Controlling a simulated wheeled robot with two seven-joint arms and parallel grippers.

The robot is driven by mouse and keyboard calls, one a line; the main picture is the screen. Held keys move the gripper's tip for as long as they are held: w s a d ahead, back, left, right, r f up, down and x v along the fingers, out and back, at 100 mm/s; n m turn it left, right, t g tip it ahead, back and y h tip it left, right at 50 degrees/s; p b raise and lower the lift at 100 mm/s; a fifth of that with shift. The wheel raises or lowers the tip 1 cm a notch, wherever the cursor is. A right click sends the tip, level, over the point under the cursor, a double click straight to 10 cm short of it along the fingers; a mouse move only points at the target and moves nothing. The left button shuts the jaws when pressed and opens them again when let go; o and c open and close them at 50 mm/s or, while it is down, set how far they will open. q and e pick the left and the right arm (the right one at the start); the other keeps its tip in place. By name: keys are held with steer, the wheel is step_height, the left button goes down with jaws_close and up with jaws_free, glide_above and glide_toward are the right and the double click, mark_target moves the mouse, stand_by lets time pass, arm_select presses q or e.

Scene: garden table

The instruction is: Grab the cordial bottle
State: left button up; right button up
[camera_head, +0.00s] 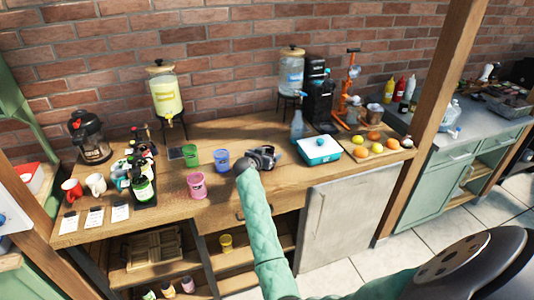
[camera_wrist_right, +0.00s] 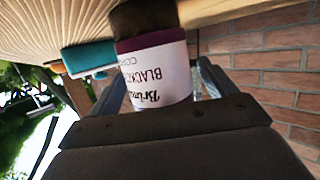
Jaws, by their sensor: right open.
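The cordial bottle (camera_wrist_right: 155,72) shows in the right wrist view, with a white label reading "Blackc…" under a purple band and a dark part at the table end. My right gripper (camera_wrist_right: 158,92) is open, with one finger on each side of the bottle. Whether the fingers touch it I cannot tell. In the head view my right gripper (camera_head: 263,157) is at the middle of the wooden table (camera_head: 235,187). I cannot make out the cordial bottle there; the gripper and arm may hide it. My left gripper is not in view.
A teal-and-white box (camera_head: 319,150) stands right of the gripper, with oranges and lemons (camera_head: 377,149) beyond. Blue (camera_head: 222,160), green (camera_head: 191,156) and pink (camera_head: 197,186) cups stand to the left.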

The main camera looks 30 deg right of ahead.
steer(key=c, duration=1.3)
steer(key=shift+c, duration=0.5)
steer(key=shift+r, duration=0.2)
